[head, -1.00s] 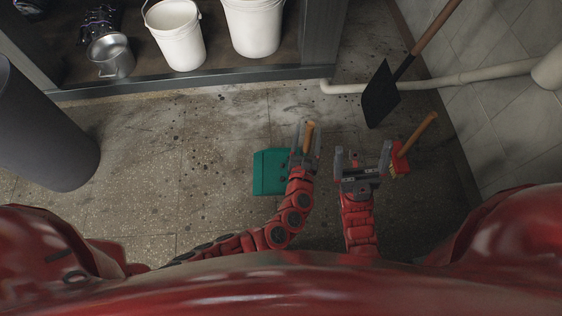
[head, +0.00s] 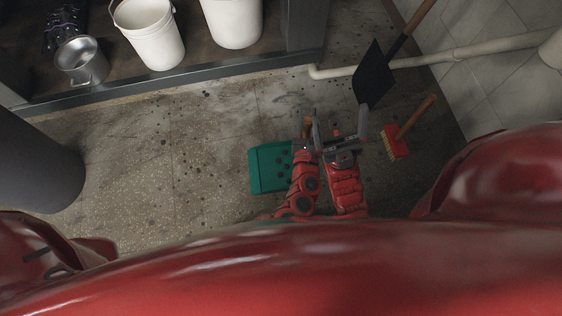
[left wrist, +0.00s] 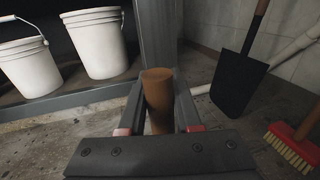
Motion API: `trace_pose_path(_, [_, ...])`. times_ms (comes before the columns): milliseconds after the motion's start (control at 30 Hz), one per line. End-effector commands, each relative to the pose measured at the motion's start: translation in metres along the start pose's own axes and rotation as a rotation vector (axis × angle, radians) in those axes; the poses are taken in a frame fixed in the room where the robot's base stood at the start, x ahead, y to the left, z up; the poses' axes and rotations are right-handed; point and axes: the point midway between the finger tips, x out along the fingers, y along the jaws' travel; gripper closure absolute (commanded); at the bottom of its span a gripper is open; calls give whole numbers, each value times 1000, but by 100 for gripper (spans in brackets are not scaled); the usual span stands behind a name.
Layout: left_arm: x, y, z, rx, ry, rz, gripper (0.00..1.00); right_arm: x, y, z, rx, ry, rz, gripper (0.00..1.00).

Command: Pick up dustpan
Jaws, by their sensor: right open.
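The teal dustpan (head: 268,168) is at the left of my left gripper in the head view, with dark specks on its pan. Its wooden handle (head: 307,122) stands up between the fingers of my left gripper (head: 305,135). In the left wrist view, the handle (left wrist: 158,100) fills the space between both fingers, which appear closed on it. The pan is out of that view. My right gripper (head: 339,130) is open and empty, close beside the left one. I cannot tell whether the pan is touching the floor.
A red brush (head: 396,142) with a wooden handle lies right of my right gripper. A black shovel (head: 375,78) leans near the tiled wall and a white pipe (head: 330,71). White buckets (head: 150,35) and a metal pot (head: 82,62) stand on a low shelf. Floor at left is clear.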

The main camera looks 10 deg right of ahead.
Motion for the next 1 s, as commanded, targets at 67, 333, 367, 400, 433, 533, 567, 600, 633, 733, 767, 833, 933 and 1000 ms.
trace_pose_path(67, [0, 0, 0, 0, 0, 0, 84, 0, 0, 0, 0, 0, 0, 10])
trace_pose_path(333, [0, 0, 0, -1, 0, 0, 100, 0, 0, 0, 0, 0, 0, 10])
trace_pose_path(367, [0, 0, 0, -1, 0, 0, 100, 0, 0, 0, 0, 0, 0, 10])
trace_pose_path(400, [0, 0, 0, -1, 0, 0, 100, 0, 0, 0, 0, 0, 0, 10])
trace_pose_path(433, [0, 0, 0, -1, 0, 0, 100, 0, 0, 0, 0, 0, 0, 10])
trace_pose_path(533, [0, 0, 0, 0, -1, 0, 100, 0, 0, 0, 0, 0, 0, 10])
trace_pose_path(567, [0, 0, 0, 0, -1, 0, 100, 0, 0, 0, 0, 0, 0, 10])
trace_pose_path(600, [0, 0, 0, 0, -1, 0, 100, 0, 0, 0, 0, 0, 0, 10])
trace_pose_path(633, [0, 0, 0, 0, -1, 0, 100, 0, 0, 0, 0, 0, 0, 10])
trace_pose_path(733, [0, 0, 0, -1, -1, 0, 100, 0, 0, 0, 0, 0, 0, 10])
trace_pose_path(767, [0, 0, 0, -1, -1, 0, 100, 0, 0, 0, 0, 0, 0, 10])
trace_pose_path(833, [0, 0, 0, 0, -1, 0, 100, 0, 0, 0, 0, 0, 0, 10])
trace_pose_path(933, [0, 0, 0, 0, -1, 0, 100, 0, 0, 0, 0, 0, 0, 10])
trace_pose_path(1000, [0, 0, 0, 0, -1, 0, 100, 0, 0, 0, 0, 0, 0, 10])
